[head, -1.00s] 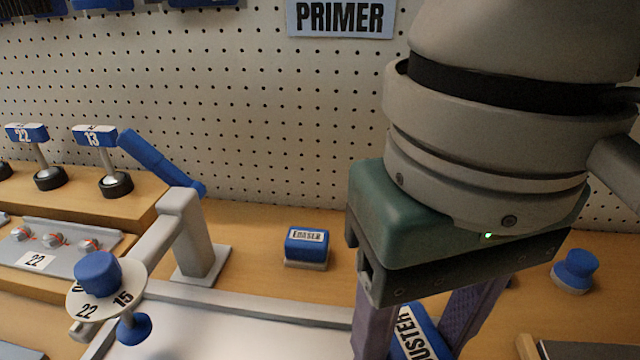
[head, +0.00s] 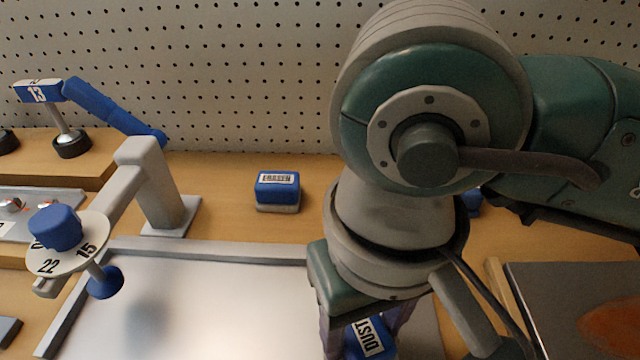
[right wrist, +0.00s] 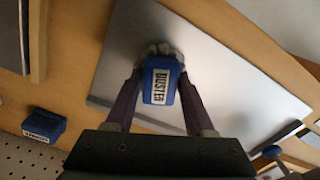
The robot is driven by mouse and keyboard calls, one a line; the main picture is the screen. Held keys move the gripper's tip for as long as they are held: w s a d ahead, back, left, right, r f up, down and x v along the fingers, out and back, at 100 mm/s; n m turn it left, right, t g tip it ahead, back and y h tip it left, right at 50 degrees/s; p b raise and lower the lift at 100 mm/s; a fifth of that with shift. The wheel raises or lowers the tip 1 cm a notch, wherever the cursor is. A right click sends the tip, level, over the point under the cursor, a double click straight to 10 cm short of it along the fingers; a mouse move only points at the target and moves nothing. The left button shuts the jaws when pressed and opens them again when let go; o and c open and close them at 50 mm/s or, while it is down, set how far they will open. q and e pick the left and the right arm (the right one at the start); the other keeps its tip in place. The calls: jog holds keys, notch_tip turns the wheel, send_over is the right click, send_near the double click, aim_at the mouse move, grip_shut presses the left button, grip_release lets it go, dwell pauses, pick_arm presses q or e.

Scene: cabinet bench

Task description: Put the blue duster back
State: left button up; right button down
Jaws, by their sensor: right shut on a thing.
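The blue duster (head: 369,337) has a white label reading DUSTER. It sits between the fingers of my right gripper (head: 362,335), which is shut on it. In the right wrist view the duster (right wrist: 160,82) shows whole between the two purple fingers (right wrist: 160,95), with a grey pad at its far end. It is over the pale metal board (head: 200,300); I cannot tell whether it touches the board. In the head view the arm hides part of the gripper and duster. My left gripper does not show.
A blue eraser (head: 277,190) stands on the wooden bench behind the board. A grey stand (head: 160,190) with a blue lever and a numbered disc (head: 70,245) is at left. A dark panel with an orange patch (head: 610,325) lies at right. The board's left part is clear.

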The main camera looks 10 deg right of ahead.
aim_at(365, 333)
jog(key=shift+c, duration=1.3)
grip_release()
jog(key=shift+r, duration=0.4)
notch_tip(365, 333, up, 11)
jog(key=p, duration=0.1)
jog(key=shift+r, duration=0.2)
jog(key=shift+s, duration=0.15)
